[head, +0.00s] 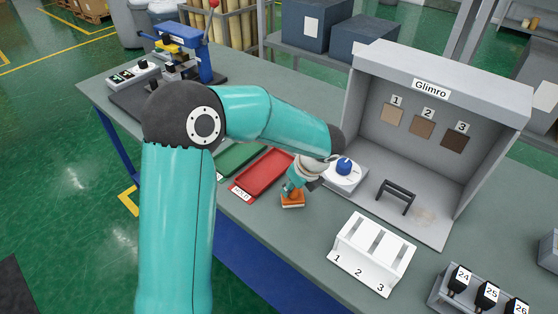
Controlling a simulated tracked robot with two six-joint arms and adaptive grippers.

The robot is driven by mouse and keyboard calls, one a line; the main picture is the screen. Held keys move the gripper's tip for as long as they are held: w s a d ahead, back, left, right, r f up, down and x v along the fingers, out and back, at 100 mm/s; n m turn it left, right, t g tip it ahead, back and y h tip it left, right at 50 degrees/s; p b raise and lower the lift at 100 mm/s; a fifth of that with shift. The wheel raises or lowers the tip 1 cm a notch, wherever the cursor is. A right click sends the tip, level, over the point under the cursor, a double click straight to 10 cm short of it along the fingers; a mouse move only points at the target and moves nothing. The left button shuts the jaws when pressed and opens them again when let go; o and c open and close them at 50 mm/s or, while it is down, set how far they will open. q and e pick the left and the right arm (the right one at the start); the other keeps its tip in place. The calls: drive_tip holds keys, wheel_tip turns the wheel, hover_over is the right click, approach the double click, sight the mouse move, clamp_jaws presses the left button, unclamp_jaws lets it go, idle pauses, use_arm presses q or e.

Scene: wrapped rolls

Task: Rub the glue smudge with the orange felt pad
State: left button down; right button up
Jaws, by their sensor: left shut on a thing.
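The orange felt pad (292,200) is low over the grey table, just right of the red tray. My left gripper (292,190) is shut on the pad from above; whether the pad touches the table I cannot tell. A faint tan smudge (424,216) shows on the floor of the grey booth (400,185) marked "Glimro", to the right of a small black stand. The pad and gripper are well to the left of the smudge. My right gripper is not in view.
A black stand (396,196) stands in the booth left of the smudge. A white numbered rack (372,254) stands in front. A blue-knobbed white piece (344,173) is beside the gripper. A red tray (263,174) and green tray (240,157) lie left.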

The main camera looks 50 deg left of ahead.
use_arm(q)
drive_tip(key=shift+a, duration=0.85)
drive_tip(key=shift+s+a+r+p, duration=0.1)
drive_tip(key=shift+a+r+p, duration=0.05)
drive_tip(key=shift+a+p, duration=0.2)
wheel_tip(320, 180, up, 3)
drive_tip(key=shift+d+r+p, duration=0.1)
drive_tip(key=shift+d+p, duration=0.05)
drive_tip(key=shift+p, duration=1.05)
wheel_tip(320, 180, up, 4)
drive_tip(key=p, duration=0.4)
drive_tip(key=shift+r, duration=0.25)
drive_tip(key=shift+f, duration=0.15)
